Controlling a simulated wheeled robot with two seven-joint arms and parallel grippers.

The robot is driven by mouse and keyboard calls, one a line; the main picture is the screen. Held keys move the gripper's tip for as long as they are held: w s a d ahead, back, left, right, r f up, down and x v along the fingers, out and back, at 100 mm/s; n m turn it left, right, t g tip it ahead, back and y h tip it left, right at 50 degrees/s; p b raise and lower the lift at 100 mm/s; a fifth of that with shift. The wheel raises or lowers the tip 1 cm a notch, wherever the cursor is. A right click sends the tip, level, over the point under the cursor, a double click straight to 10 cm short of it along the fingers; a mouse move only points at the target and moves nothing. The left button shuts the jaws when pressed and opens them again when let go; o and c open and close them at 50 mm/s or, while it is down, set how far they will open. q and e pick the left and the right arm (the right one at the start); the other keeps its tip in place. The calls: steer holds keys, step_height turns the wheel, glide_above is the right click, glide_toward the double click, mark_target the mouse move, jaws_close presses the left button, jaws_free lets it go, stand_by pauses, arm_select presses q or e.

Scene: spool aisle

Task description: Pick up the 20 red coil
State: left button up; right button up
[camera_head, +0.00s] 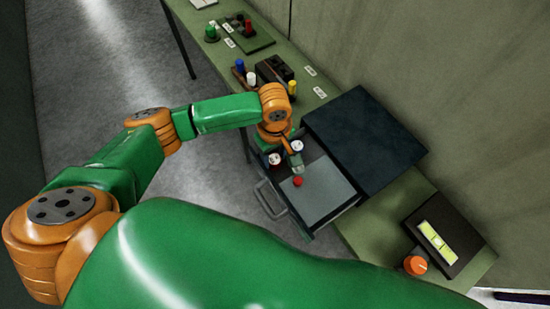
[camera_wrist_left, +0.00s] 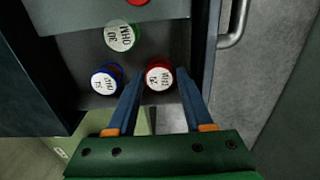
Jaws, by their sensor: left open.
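In the left wrist view, a red coil (camera_wrist_left: 158,76) with a white lettered top stands in the open drawer (camera_wrist_left: 70,45), between the tips of my left gripper (camera_wrist_left: 160,82). The gripper is open and not closed on it. A blue coil (camera_wrist_left: 106,78) stands just left of the left finger, and a green coil (camera_wrist_left: 121,36) stands farther up. Their lettering is upside down and hard to read. In the head view, my left gripper (camera_head: 294,160) reaches down into the drawer among white-topped coils (camera_head: 274,158). My right gripper does not show.
A grey panel (camera_head: 321,192) with a red knob (camera_head: 298,181) covers part of the drawer. The drawer has a metal handle (camera_head: 269,199). A dark cabinet top (camera_head: 366,138) is beside it. The green bench (camera_head: 377,217) holds an orange-capped item (camera_head: 415,265) and a meter (camera_head: 439,240).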

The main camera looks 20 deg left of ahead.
arm_select(q)
steer(key=shift+w+f, duration=0.25)
steer(key=shift+f, duration=0.1)
steer(key=shift+c, duration=0.5)
steer(key=shift+s+r, duration=0.1)
jaws_close()
